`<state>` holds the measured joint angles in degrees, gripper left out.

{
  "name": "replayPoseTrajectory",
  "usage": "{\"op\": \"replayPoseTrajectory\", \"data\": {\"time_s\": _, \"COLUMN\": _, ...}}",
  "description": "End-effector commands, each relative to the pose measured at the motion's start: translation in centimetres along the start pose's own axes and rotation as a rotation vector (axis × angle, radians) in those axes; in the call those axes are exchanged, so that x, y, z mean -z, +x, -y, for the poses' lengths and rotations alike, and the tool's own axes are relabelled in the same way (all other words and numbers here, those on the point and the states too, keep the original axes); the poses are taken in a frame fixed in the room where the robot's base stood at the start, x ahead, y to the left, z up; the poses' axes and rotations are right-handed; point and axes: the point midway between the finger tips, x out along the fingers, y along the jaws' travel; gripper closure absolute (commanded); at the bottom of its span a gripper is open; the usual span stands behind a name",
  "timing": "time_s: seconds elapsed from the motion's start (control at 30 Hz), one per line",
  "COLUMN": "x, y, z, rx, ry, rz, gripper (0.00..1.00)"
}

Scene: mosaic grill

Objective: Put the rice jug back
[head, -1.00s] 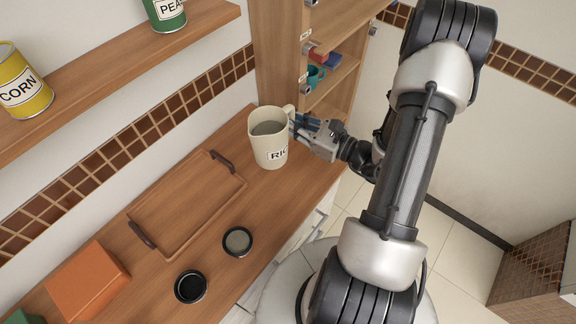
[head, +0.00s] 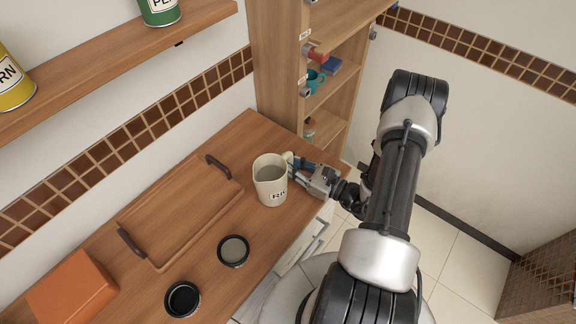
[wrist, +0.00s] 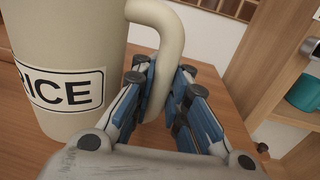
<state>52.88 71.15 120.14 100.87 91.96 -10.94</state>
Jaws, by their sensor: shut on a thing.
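The rice jug (head: 268,184) is cream with a black-framed label. In the head view it is upright over the wooden counter, between the tray and the counter's right edge. Its bottom appears at or just above the counter; I cannot tell which. The top opening shows a greyish content. My gripper (head: 298,166) reaches it from the right and is shut on its handle. In the wrist view the jug (wrist: 62,62) fills the left side with "RICE" showing, and the blue-padded fingers of my gripper (wrist: 160,95) close around the lower part of the curved handle.
A wooden tray (head: 172,252) with dark handles lies left of the jug. Two small dark-rimmed bowls (head: 233,251) (head: 182,299) and an orange box (head: 72,290) are nearer. An open shelf cabinet (head: 282,70) stands behind. A wall shelf (head: 110,68) holds cans at upper left.

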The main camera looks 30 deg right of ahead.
Motion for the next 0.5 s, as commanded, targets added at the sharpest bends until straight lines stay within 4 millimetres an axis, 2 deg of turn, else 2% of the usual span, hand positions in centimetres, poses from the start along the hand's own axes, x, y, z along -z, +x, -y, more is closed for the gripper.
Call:
{"op": "replayPoseTrajectory", "data": {"time_s": 0.4, "x": 0.7, "y": 0.01, "z": 0.02, "rx": 0.0, "ry": 0.0, "rz": 0.003, "gripper": 1.0}}
{"op": "replayPoseTrajectory", "data": {"time_s": 0.43, "x": 0.72, "y": 0.0, "z": 0.01, "rx": 0.0, "ry": -0.001, "rz": 0.001, "gripper": 0.88}}
{"op": "replayPoseTrajectory", "data": {"time_s": 0.5, "x": 0.65, "y": 0.0, "z": 0.01, "rx": 0.0, "ry": -0.001, "rz": 0.001, "gripper": 0.84}}
